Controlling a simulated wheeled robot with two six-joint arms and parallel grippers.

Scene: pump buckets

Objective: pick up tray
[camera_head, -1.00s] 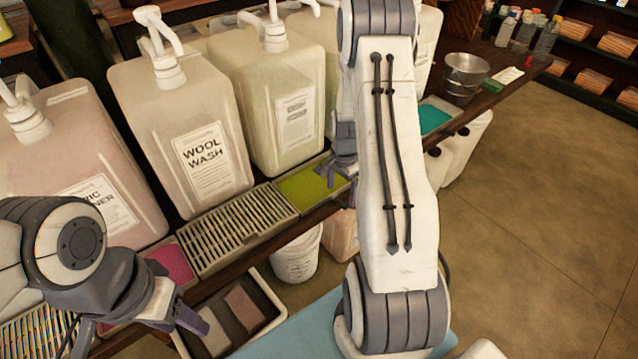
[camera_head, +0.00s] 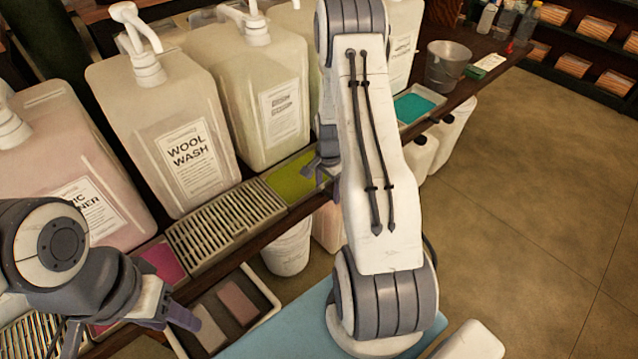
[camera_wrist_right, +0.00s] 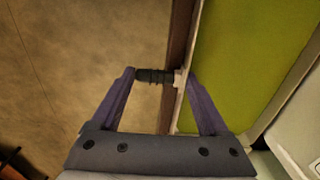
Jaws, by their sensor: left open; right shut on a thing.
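A tray with a lime-green surface (camera_head: 293,181) sits in the front row of the shelf, below the second white jug and right of the slatted grate. It also fills the right side of the right wrist view (camera_wrist_right: 245,60). My right gripper (camera_head: 322,178) is at the tray's front right part, partly hidden by my right arm. In the right wrist view its fingers (camera_wrist_right: 157,76) are shut on a short dark ribbed handle with a pale base at the tray's edge. My left gripper (camera_head: 172,318) is open and empty at the lower left, above the shelf front.
Large pump jugs (camera_head: 183,150) stand behind the tray row. A slatted grate (camera_head: 225,228) adjoins the green tray. A teal tray (camera_head: 413,107) and a metal bucket (camera_head: 446,66) are further right. A white bucket (camera_head: 288,250) stands below. Floor at right is clear.

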